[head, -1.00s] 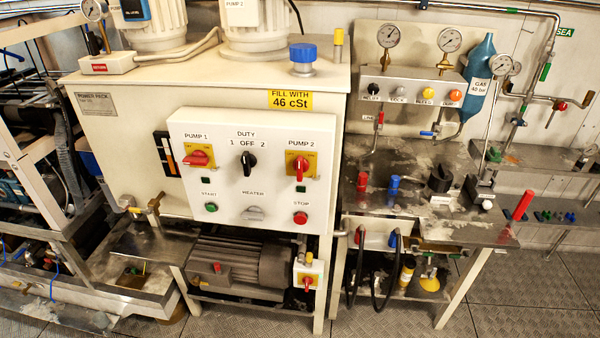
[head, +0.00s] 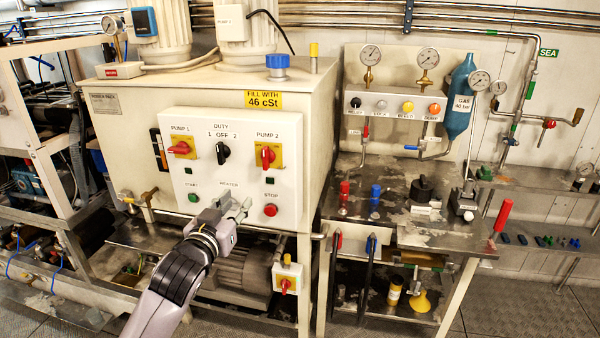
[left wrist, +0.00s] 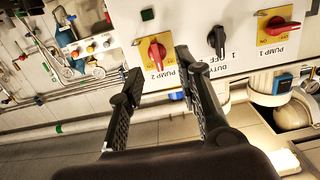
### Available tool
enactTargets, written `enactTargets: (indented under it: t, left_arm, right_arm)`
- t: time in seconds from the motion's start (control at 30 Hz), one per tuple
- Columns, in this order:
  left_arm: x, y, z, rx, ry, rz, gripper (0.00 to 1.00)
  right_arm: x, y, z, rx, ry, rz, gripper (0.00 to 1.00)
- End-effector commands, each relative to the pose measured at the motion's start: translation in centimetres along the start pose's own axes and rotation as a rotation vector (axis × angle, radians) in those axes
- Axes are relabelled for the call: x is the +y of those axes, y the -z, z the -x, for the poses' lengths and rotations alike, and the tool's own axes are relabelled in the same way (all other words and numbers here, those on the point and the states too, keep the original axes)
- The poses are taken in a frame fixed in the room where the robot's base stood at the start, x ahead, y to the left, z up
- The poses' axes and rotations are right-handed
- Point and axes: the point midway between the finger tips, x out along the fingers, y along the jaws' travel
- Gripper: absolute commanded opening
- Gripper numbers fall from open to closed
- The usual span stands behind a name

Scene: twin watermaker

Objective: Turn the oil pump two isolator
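The pump 2 isolator is a red rotary handle (head: 267,156) on a yellow plate, at the right of the white control panel (head: 238,180). Its handle stands roughly upright. It also shows in the left wrist view (left wrist: 156,53), where the picture is turned over. My left gripper (head: 243,207) is in front of the panel's lower part, below and left of this isolator. It is open and empty. In the left wrist view its two fingers (left wrist: 157,72) are well apart, with the isolator seen between and beyond the tips. My right gripper is not in view.
The pump 1 isolator (head: 180,148) has its handle nearly level. The duty switch (head: 222,152) lies between the isolators, with a green start button (head: 193,198) and red stop button (head: 270,210) below. A small red-handled switch (head: 286,284) sits lower. A metal bench (head: 400,232) stands right.

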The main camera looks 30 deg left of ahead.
Motion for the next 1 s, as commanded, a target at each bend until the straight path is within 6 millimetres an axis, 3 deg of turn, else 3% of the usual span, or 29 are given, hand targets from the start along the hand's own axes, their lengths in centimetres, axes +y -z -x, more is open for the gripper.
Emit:
enactTargets:
  t: [0.1,0.27,0.5,1.0]
  left_arm:
    - [0.2,3.0,1.5,0.062,-0.004,0.006,0.32]
    - [0.3,4.0,1.0,0.077,-0.005,0.008,0.32]
    - [0.3,4.4,-3.5,0.076,-0.004,0.007,0.32]
    - [0.4,5.0,-13.3,0.074,-0.005,0.007,0.32]
  right_arm:
    - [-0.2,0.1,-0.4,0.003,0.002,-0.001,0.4]
    - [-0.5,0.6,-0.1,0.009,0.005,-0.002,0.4]
    - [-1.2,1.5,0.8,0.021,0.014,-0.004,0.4]
    - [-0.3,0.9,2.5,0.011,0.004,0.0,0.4]
